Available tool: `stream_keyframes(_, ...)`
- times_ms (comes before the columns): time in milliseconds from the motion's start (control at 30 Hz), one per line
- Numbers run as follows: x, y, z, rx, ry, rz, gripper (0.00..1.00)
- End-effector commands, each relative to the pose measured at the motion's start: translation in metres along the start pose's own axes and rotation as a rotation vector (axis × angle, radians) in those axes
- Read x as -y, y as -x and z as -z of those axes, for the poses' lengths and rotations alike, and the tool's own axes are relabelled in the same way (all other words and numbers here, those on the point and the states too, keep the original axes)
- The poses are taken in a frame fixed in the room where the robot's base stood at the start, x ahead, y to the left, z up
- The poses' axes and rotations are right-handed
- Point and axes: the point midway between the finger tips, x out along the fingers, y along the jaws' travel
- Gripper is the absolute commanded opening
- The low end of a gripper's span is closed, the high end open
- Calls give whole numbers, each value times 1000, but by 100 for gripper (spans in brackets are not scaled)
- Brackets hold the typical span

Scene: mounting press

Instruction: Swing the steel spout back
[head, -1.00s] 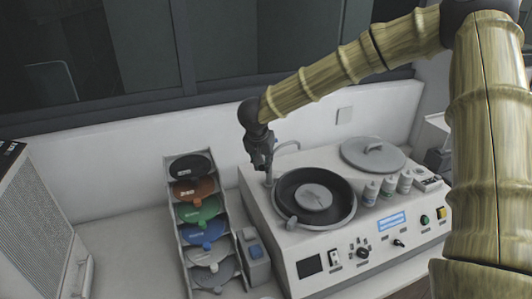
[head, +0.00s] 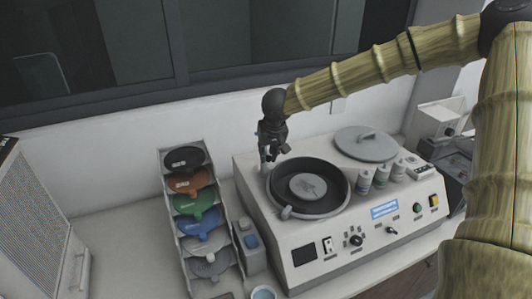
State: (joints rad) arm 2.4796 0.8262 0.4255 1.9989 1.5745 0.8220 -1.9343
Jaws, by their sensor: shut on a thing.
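The steel spout (head: 265,169) rises at the back left of the grey machine, beside the round black bowl (head: 333,198) with a light disc in its middle. Only a short part of the spout's post shows in the head view; its upper part is hidden behind my gripper. My gripper (head: 272,155) points down at the top of the spout, just behind the bowl's left rear rim, and is shut on the spout. The fingertips are small and dark, so the exact grip point cannot be told.
A grey round lid (head: 365,145) lies at the machine's back right, with several small white bottles (head: 381,176) in front. A rack (head: 170,225) of coloured discs stands to the left. Counter space left of the rack (head: 120,250) is clear.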

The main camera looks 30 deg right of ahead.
Motion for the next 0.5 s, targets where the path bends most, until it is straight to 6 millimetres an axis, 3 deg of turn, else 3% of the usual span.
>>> stream_keyframes(300,-1,0,0,1,0,-2,0)
stream_keyframes(333,-1,0,0,1,0,-2,22)
stream_keyframes(400,-1,0,0,1,0,-2,35)
stream_keyframes(500,0,0,0,1,1,-1,37)
